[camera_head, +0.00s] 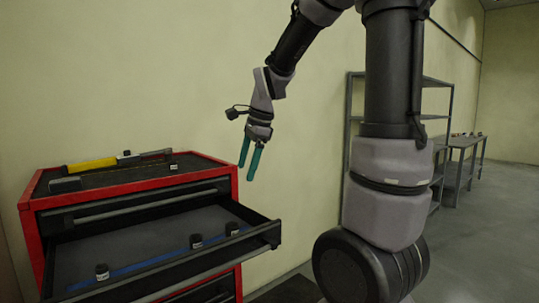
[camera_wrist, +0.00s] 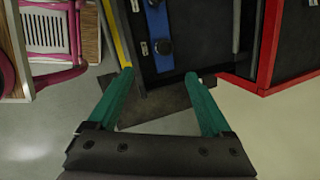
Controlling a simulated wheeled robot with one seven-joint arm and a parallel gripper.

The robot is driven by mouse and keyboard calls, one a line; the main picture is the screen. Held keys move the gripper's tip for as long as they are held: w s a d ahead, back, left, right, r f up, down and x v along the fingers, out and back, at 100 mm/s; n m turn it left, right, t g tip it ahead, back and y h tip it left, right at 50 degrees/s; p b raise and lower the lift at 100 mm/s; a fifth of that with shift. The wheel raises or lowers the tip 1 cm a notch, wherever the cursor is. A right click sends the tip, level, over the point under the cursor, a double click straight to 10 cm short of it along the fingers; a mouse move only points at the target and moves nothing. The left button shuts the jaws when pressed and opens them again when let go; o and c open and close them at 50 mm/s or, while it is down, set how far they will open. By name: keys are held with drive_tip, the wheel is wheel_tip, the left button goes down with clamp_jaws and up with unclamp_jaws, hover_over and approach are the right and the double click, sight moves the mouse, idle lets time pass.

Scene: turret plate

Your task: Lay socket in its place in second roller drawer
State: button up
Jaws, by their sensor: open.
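A drawer (camera_head: 160,255) of the red cabinet (camera_head: 232,170) stands pulled out, below a closed top drawer (camera_head: 140,207). I cannot tell which socket the task means.
On the cabinet top lie a yellow-handled tool (camera_head: 92,165), a dark block (camera_head: 66,184) and a small dark piece (camera_head: 173,167). A grey shelf (camera_head: 440,100) and a table (camera_head: 462,150) stand at the right. A pink object (camera_wrist: 52,40) shows in the wrist view.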

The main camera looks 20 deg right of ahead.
drive_tip(key=s+d+r+n+t, duration=0.1)
drive_tip(key=s+r+n+t, duration=0.1)
drive_tip(key=s+n, duration=0.4)
drive_tip(key=s+d+r+n+t, duration=0.1)
drive_tip(key=s+r+n+t, duration=0.1)
drive_tip(key=s+r+n, duration=0.3)
drive_tip(key=s+n, duration=0.2)
drive_tip(key=s, duration=0.2)
drive_tip(key=shift+s+r, duration=0.2)
drive_tip(key=shift+r, duration=0.1)
